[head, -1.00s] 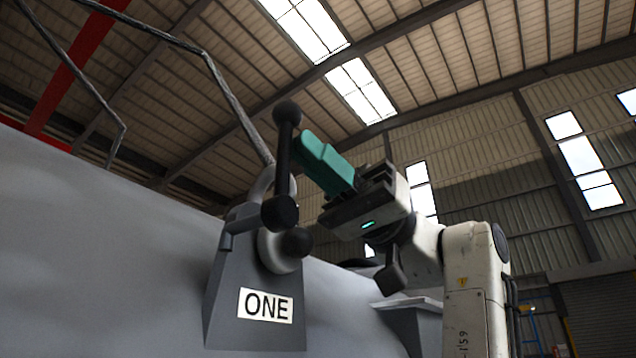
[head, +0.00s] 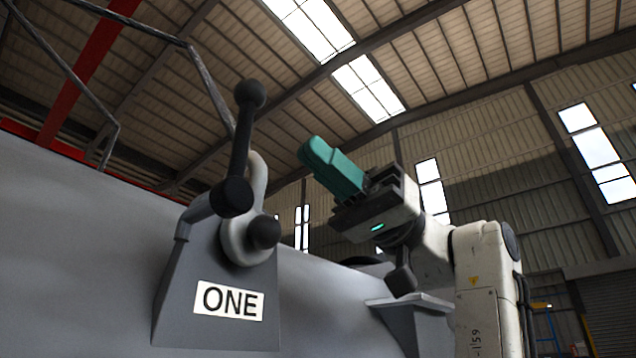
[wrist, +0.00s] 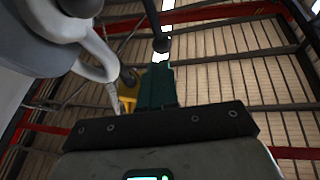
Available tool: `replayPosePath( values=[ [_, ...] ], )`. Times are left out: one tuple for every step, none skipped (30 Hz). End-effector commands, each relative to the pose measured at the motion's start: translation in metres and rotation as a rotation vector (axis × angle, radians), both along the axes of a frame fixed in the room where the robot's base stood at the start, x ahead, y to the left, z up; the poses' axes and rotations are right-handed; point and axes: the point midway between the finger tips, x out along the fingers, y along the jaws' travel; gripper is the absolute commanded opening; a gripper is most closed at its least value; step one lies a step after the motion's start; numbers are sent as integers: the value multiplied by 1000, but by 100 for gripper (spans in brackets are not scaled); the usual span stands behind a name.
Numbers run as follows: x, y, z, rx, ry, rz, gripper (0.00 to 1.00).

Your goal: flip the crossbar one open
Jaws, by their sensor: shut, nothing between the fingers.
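Crossbar one (head: 241,150) is a black bar with a ball at its top end and a thick dark hub at its lower end. It stands nearly upright, leaning slightly right, on a grey pedestal (head: 177,310) with a white "ONE" label (head: 228,301). A second black ball (head: 264,232) sits lower, in front of a pale grey ring. My gripper (head: 312,148), with teal fingers, is shut and empty, to the right of the bar with a visible gap. In the wrist view the bar and its ball (wrist: 161,45) appear just beyond the fingertips (wrist: 158,72); contact there cannot be told.
The large grey shell (head: 70,230) fills the left side, with a metal railing (head: 150,37) above it. A grey bracket (head: 405,312) juts out beneath my gripper. A yellow part (wrist: 127,95) shows beside the fingers in the wrist view. Open air surrounds my gripper above.

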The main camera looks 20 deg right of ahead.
Motion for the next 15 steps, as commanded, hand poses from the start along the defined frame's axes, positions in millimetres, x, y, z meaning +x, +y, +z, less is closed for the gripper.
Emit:
replayPosePath(
  values=[
    [1,-6,0,0,-3,1,0],
    [3,-9,0,0,-3,1,0],
    [5,-13,0,0,-2,0,0],
    [7,-17,0,-1,-1,0,0],
    [9,-21,0,0,0,0,0],
    [12,-26,0,0,0,0,0],
    [13,-30,0,0,0,0,0],
    [15,-35,0,1,-2,0,0],
    [18,-41,1,1,0,0,0],
    [20,-45,1,0,0,1,0],
    [22,-50,1,0,1,1,0],
    [25,-56,1,1,0,1,0],
    [26,-60,1,1,-1,1,0],
    [28,-63,1,1,-1,1,0],
    [30,-67,1,1,-1,1,0]
  ],
)
